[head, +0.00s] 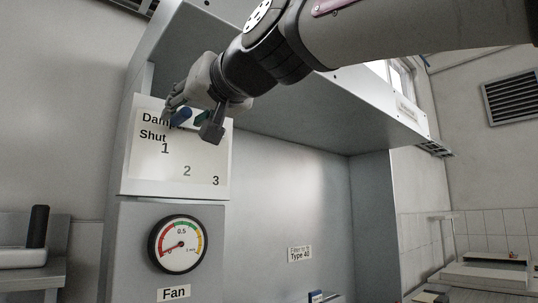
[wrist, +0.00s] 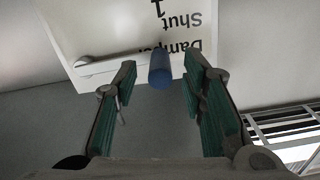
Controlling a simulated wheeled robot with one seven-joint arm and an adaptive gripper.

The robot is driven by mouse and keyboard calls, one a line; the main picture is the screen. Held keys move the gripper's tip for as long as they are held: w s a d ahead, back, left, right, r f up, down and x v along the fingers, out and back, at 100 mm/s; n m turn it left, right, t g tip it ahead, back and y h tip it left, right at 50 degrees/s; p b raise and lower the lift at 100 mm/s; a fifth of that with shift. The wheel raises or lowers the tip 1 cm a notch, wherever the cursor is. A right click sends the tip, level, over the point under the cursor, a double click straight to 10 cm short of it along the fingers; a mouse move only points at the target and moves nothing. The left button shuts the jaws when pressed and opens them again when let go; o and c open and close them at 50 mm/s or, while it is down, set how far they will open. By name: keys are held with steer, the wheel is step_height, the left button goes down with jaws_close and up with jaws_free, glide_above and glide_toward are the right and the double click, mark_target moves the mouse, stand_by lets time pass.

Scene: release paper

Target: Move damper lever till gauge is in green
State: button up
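The damper lever's blue handle (head: 181,117) is at the top of the white damper panel (head: 147,175), by the word Shut. In the wrist view the blue handle (wrist: 160,71) stands between the tips of my gripper (wrist: 160,82), apart from both green-padded fingers. The lever's metal arm (wrist: 112,64) runs left from it. My gripper (head: 190,116) is open and partly covers the Damper label in the head view. The round gauge (head: 178,244) below has red, green and yellow bands. Its needle points to the lower left, near 0, beside the red band.
The panel marks 1, 2 and 3 step down to the right. A grey hood (head: 290,100) overhangs a recessed cabinet (head: 290,200). A Fan label (head: 174,294) is under the gauge. A shelf with a dark cylinder (head: 38,226) stands at left. Space before the panel's lower part looks clear.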

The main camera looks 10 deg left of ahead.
steer(key=shift+x, duration=1.15)
jaws_close()
steer(key=shift+f, duration=0.15)
steer(key=f+n+b, duration=0.1)
steer(key=b, duration=0.1)
steer(key=shift+w+f+n+b, duration=0.15)
steer(key=shift+f+n+b, duration=0.15)
steer(key=shift+f+n, duration=0.1)
steer(key=f+n+b, duration=0.1)
steer(key=b, duration=0.1)
steer(key=shift+w+d+f+n+b, duration=0.1)
steer(key=shift+d+f+n+b, duration=0.1)
steer(key=shift+n+b, duration=0.2)
jaws_free()
steer(key=shift+a, duration=0.1)
